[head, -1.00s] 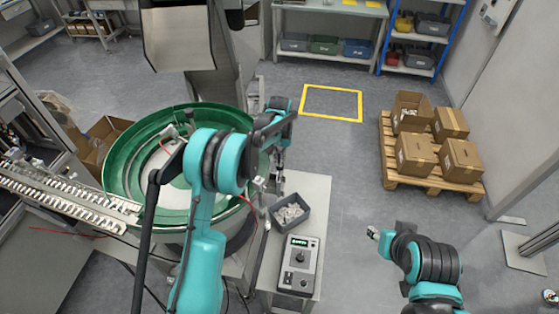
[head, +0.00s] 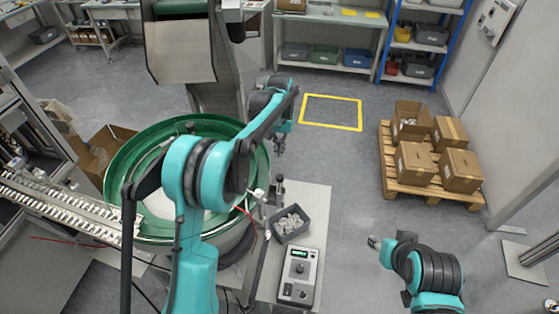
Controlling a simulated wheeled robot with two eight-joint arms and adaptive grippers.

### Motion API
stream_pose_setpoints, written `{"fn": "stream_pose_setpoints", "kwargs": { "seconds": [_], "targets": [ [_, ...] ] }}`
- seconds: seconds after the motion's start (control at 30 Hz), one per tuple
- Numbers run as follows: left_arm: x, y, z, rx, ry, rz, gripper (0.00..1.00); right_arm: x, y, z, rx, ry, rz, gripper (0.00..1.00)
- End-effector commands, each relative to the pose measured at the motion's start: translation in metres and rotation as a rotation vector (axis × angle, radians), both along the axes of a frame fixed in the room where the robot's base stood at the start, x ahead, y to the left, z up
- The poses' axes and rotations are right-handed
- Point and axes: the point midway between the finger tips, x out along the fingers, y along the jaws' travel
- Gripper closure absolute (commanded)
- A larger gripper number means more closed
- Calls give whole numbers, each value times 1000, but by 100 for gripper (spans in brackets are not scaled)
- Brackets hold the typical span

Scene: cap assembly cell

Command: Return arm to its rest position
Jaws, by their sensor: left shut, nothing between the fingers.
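My left arm comes up from the bottom and reaches over the right side of the green feeder bowl (head: 118,165). My left gripper (head: 279,150) hangs at the end of that arm, just right of the bowl's rim and above the bench, apart from both. Its fingers are small in the picture and look closed and empty. My right arm shows at the lower right over bare floor, with what looks like its gripper end (head: 374,242) pointing left. I cannot tell its jaw state.
A dark bin of small parts (head: 291,224) and a control box (head: 299,277) stand on the bench. A metal track (head: 60,205) runs to the bowl. Boxes on a pallet (head: 432,190) stand at the right. Floor between bench and pallet is clear.

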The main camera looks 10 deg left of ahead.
Motion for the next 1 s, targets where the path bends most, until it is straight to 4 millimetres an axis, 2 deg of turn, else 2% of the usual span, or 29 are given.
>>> {"fn": "stream_pose_setpoints", "kwargs": {
  "seconds": [0.1,0.33,0.47,0.57,0.7,0.8,1.0],
  "targets": [
    [0,0,13,0,0,0,100,0,0,0,0,0,0,60],
    [-1,0,19,0,-2,0,100,0,0,0,0,0,0,60],
    [-12,2,33,-1,-25,0,100,0,0,0,0,0,0,60],
    [-33,6,55,-4,-71,0,100,0,0,0,0,0,0,60],
    [-77,12,87,-6,-160,0,100,0,0,0,0,0,0,60],
    [-112,17,103,-8,-227,-1,100,0,0,0,0,0,0,60],
    [-185,25,116,-7,-358,-2,100,0,0,0,0,0,0,60]
  ]
}}
